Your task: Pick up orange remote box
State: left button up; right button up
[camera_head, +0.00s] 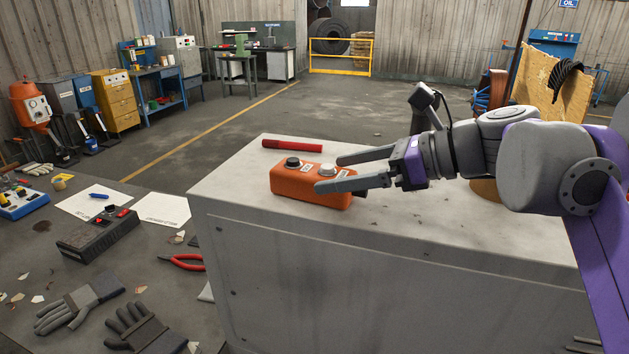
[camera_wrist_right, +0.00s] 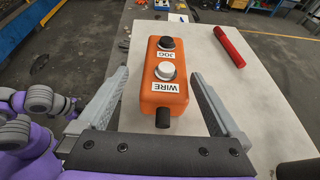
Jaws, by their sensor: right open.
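The orange remote box (camera_head: 297,188) lies on the grey-white cabinet top, with one black and one light knob on its upper face. In the right wrist view the orange remote box (camera_wrist_right: 165,90) lies between the fingers, with its labels "JOG" and "WIRE" showing upside down. My right gripper (camera_head: 328,172) is open, with its fingers around the right end of the box. In the right wrist view my right gripper (camera_wrist_right: 163,85) shows a gap on both sides of the box, so the fingers look apart from it. My left gripper is not in view.
A red cylinder (camera_head: 292,145) lies behind the box; the right wrist view shows it too (camera_wrist_right: 230,47). The cabinet top (camera_head: 400,215) is mostly clear. On the lower left table lie a dark control box (camera_head: 98,234), red pliers (camera_head: 183,262), gloves (camera_head: 80,302) and papers.

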aim_at(324, 169)
jog(key=x, duration=0.5)
jog(key=shift+w+a+r, duration=0.1)
jog(key=shift+w+a, duration=0.05)
jog(key=shift+w, duration=0.35)
grip_shut()
